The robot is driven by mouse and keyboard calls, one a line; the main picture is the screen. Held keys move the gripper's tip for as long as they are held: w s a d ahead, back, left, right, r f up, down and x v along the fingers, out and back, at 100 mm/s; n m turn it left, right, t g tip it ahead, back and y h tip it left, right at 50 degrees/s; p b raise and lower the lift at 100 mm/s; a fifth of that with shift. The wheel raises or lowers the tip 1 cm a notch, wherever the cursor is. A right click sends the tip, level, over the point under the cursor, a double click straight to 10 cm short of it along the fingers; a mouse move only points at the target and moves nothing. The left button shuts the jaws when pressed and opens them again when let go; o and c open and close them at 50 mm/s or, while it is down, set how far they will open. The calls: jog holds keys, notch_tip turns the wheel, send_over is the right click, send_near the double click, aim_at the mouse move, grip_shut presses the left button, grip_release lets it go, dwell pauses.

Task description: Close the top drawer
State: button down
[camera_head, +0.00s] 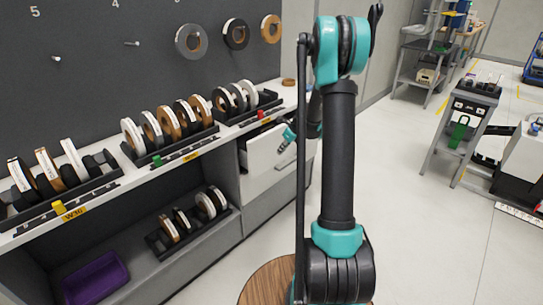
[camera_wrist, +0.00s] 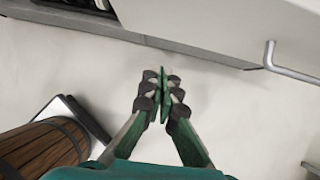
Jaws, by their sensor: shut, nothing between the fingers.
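The white top drawer (camera_head: 266,150) is pulled out from the cabinet under the counter, left of my arm in the head view. My arm hides its right part. My gripper (camera_head: 286,140) is at the drawer in the head view; contact cannot be told. In the wrist view, my gripper (camera_wrist: 164,76) is shut and empty, its fingertips together over pale floor. A white drawer panel (camera_wrist: 215,22) lies beyond the fingertips, with a metal bar handle (camera_wrist: 290,70) to their right.
The counter above holds racks of tape rolls (camera_head: 165,125). A lower drawer (camera_head: 262,200) is below the open one. A purple bin (camera_head: 95,280) sits on the lower shelf at left.

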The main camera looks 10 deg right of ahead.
jog(key=w+a+f+t, duration=0.1)
jog(key=f, duration=0.1)
jog(key=w+a+f+t+y, duration=0.1)
jog(key=w+f, duration=0.1)
jog(key=f, duration=0.1)
jog(key=w+a+f+t, duration=0.1)
jog(key=w+a+f, duration=0.1)
jog(key=shift+w+f+y, duration=0.2)
jog(key=shift+f+y, duration=0.1)
jog(key=shift+f, duration=0.05)
jog(key=shift+w+a, duration=0.25)
jog(key=shift+w, duration=0.05)
dwell(0.4)
jog(key=w+a, duration=0.1)
jog(key=w, duration=0.1)
jog(key=w+a, duration=0.2)
jog(key=w, duration=0.1)
jog(key=w+a, duration=0.2)
jog(key=shift+w+a, duration=0.15)
jog(key=shift+w+a+r, duration=0.1)
jog(key=shift+w, duration=0.05)
